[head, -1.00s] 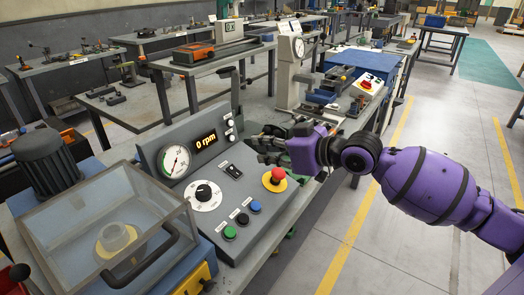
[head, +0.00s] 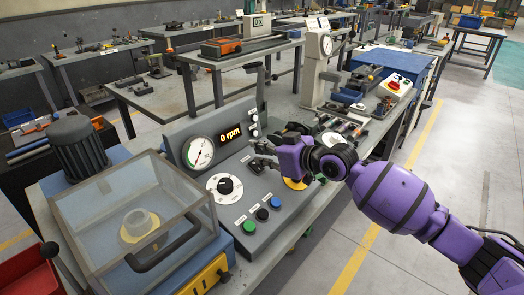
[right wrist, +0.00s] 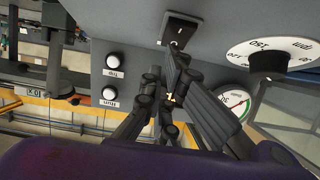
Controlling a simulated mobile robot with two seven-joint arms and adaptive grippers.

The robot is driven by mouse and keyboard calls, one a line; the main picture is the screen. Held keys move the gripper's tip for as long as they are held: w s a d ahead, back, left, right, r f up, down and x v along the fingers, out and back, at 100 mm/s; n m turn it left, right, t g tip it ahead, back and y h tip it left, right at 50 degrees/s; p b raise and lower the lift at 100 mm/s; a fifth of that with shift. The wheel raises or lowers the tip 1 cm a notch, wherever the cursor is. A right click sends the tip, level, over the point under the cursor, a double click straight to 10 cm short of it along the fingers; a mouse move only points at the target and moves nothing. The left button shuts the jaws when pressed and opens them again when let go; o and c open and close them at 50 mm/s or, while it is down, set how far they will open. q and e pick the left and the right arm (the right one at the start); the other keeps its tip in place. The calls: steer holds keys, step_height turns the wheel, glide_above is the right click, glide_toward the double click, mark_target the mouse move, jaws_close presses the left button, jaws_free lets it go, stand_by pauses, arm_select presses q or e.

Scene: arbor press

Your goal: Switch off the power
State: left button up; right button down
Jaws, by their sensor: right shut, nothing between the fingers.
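The grey control panel (head: 240,208) stands on the bench. My right gripper (head: 259,156) is shut and empty, over the panel at the switch. In the right wrist view its fingertips (right wrist: 173,56) are close to the switch's edge; I cannot tell whether they touch it. The red stop button is hidden behind my gripper; only part of its yellow base (head: 295,184) shows.
A black dial (head: 225,186), a gauge (head: 198,152) and green (head: 249,227), black (head: 262,215) and blue (head: 276,202) buttons surround the switch area. White indicator lamps (right wrist: 110,93) show in the wrist view. A clear guard box (head: 130,215) stands left of the panel.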

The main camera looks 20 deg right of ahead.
steer(key=shift+w+a+r+p, duration=0.1)
steer(key=shift+w+r+p, duration=0.1)
steer(key=shift+p, duration=0.2)
steer(key=shift+f, duration=0.45)
steer(key=shift+s, duration=0.2)
steer(key=shift+s+d, duration=0.3)
steer(key=shift+s, duration=0.05)
steer(key=shift+s+d+f, duration=0.1)
steer(key=shift+s, duration=0.1)
